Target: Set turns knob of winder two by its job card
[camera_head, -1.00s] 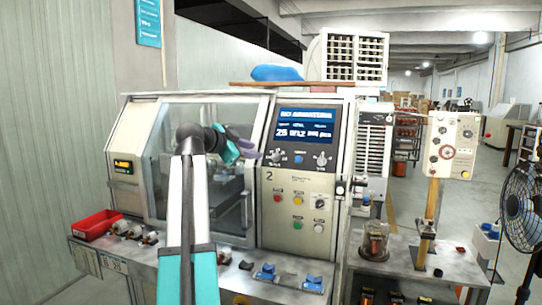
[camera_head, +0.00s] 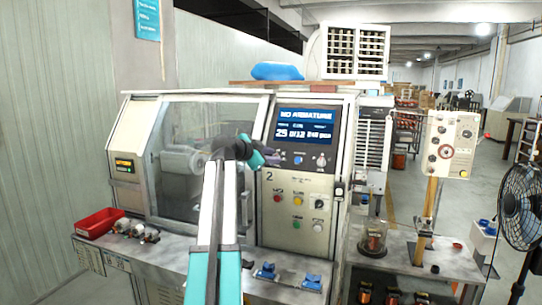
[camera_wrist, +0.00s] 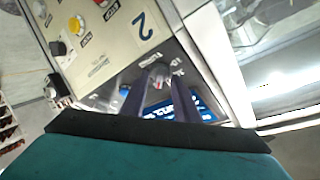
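Winder two (camera_head: 285,195) is the large grey machine with a "2" on its panel; the "2" also shows in the wrist view (camera_wrist: 143,24). Its screen (camera_head: 306,126) reads "NO ARMATURE" with a large "25". Below it sit a left knob, a blue button (camera_head: 298,159) and a right knob (camera_head: 321,160). My gripper (camera_head: 274,157) is at the left knob and covers most of it in the head view. In the wrist view its dark fingers stand apart, one on each side of a grey knob (camera_wrist: 160,80). Contact is not clear.
Red, yellow and green buttons (camera_head: 297,225) and a black switch lie lower on the panel. A red bin (camera_head: 98,223) and blue fixtures (camera_head: 265,272) are on the bench. A second panel on a post (camera_head: 451,145) and a fan (camera_head: 521,203) stand right. Cards on the bench front (camera_head: 88,258) are unreadable.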

